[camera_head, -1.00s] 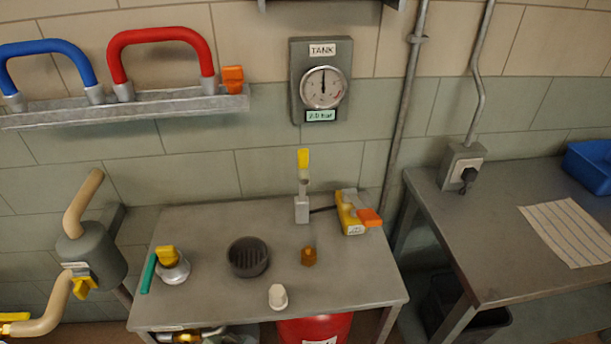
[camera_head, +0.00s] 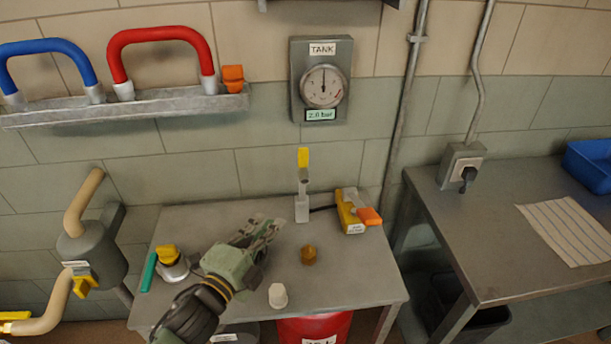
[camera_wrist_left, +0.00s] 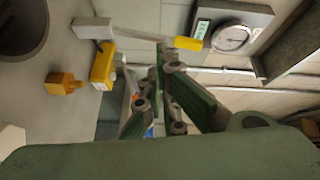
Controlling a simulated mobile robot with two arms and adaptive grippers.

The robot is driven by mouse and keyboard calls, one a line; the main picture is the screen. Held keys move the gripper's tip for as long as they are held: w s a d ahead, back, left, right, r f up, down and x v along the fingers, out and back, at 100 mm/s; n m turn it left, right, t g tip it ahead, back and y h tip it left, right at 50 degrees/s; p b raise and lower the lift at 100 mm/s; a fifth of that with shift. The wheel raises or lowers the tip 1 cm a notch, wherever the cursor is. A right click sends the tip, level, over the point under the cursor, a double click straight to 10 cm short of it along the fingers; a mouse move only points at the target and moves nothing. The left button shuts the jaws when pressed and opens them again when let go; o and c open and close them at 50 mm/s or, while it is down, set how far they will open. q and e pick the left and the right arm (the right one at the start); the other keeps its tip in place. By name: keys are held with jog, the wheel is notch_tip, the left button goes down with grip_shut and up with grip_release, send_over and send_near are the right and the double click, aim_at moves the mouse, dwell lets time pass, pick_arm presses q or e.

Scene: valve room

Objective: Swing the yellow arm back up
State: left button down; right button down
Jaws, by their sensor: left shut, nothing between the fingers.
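The yellow-tipped arm (camera_head: 303,162) rises upright from a small pale grey block (camera_head: 302,208) at the back of the metal table. In the left wrist view its yellow tip (camera_wrist_left: 188,44) shows beyond my fingers, and the grey block (camera_wrist_left: 92,28) is at the upper left. My left gripper (camera_head: 268,228) is shut and empty over the middle of the table, in front and to the left of the block, apart from the arm. The gripper's fingers (camera_wrist_left: 163,80) also fill the middle of the wrist view. My right gripper is not in view.
A yellow and orange box (camera_head: 350,212) sits right of the block, joined by a dark cable. An amber piece (camera_head: 309,255), a white knob (camera_head: 278,295) and a yellow-topped valve (camera_head: 170,264) stand on the table. A tank gauge (camera_head: 321,85) hangs on the wall behind.

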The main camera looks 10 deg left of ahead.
aim_at(303, 154)
pick_arm(q)
jog(key=w+d+r+m+h+p, duration=0.2)
jog(key=w+d+m, duration=0.1)
jog(key=w, duration=0.3)
jog(key=w+d+r+m+h+p, duration=0.2)
jog(key=w+d+m, duration=0.1)
jog(key=w, duration=0.3)
jog(key=shift+w+d+r+h+p, duration=0.3)
jog(key=shift+d+r+p, duration=0.05)
jog(key=shift+d+r, duration=0.05)
jog(key=w+b, duration=0.1)
jog(key=w, duration=0.1)
jog(key=w+a+r+b, duration=0.1)
jog(key=w, duration=0.1)
jog(key=w+b, duration=0.1)
jog(key=w, duration=0.1)
jog(key=shift+w+a+r, duration=0.25)
jog(key=shift+a+r, duration=0.05)
jog(key=shift+a, duration=0.1)
jog(key=shift+w+a+r, duration=0.2)
jog(key=shift+w, duration=0.3)
jog(key=shift+s+r, duration=0.1)
